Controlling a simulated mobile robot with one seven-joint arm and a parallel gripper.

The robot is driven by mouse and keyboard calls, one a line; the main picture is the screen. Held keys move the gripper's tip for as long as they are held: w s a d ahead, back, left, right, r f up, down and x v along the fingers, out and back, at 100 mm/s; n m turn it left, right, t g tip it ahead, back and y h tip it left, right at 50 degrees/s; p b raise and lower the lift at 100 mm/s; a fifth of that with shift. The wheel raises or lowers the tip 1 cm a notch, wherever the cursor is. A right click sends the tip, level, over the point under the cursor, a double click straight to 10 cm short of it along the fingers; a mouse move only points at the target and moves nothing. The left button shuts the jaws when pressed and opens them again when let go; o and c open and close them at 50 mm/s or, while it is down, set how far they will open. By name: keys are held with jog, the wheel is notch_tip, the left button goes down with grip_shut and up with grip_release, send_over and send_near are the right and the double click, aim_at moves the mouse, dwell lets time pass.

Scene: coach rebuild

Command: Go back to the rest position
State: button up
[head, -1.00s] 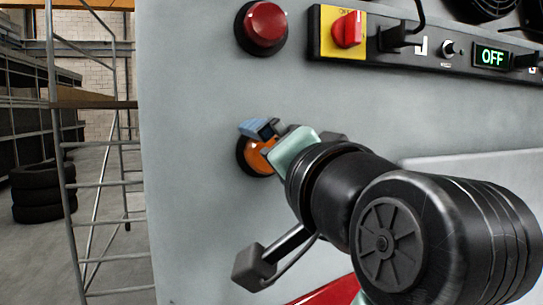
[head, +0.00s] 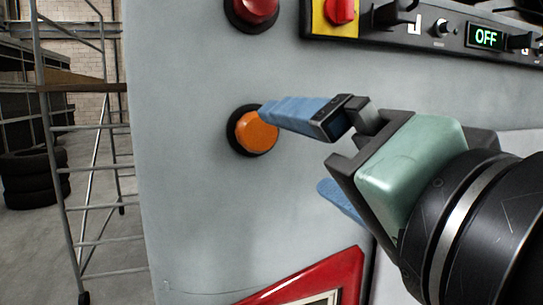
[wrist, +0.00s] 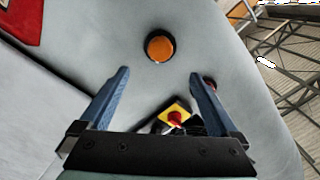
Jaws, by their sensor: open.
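My gripper (head: 292,155) is open and empty, with two blue fingers set wide apart. In the head view it is in front of the grey panel (head: 205,210), to the right of the orange button (head: 256,132). The upper finger's tip overlaps the button's right edge in the picture; I cannot tell the gap in depth.
A red button (head: 252,8) and a red-and-yellow switch (head: 340,12) sit higher on the panel. A red framed part (head: 320,282) is below. A metal ladder (head: 60,170) and tyres (head: 33,180) stand left.

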jog(key=shift+s+d, duration=0.15)
jog(key=shift+s, duration=0.3)
jog(key=w+a+f+n+t+h+b, duration=0.1)
jog(key=w+f+n+t+h+b, duration=0.15)
jog(key=f+t+b, duration=0.6)
jog(key=s+a+n+h+b, duration=0.1)
jog(key=b, duration=0.2)
jog(key=s+a+f+n+t+h+b, duration=0.1)
jog(key=n+b, duration=0.1)
jog(key=b, duration=0.1)
jog(key=s+a+f+n+h+b, duration=0.1)
jog(key=b, duration=0.2)
jog(key=shift+s+a+f+t, duration=0.2)
jog(key=shift+s+f+t, duration=0.05)
jog(key=shift+s+t, duration=0.15)
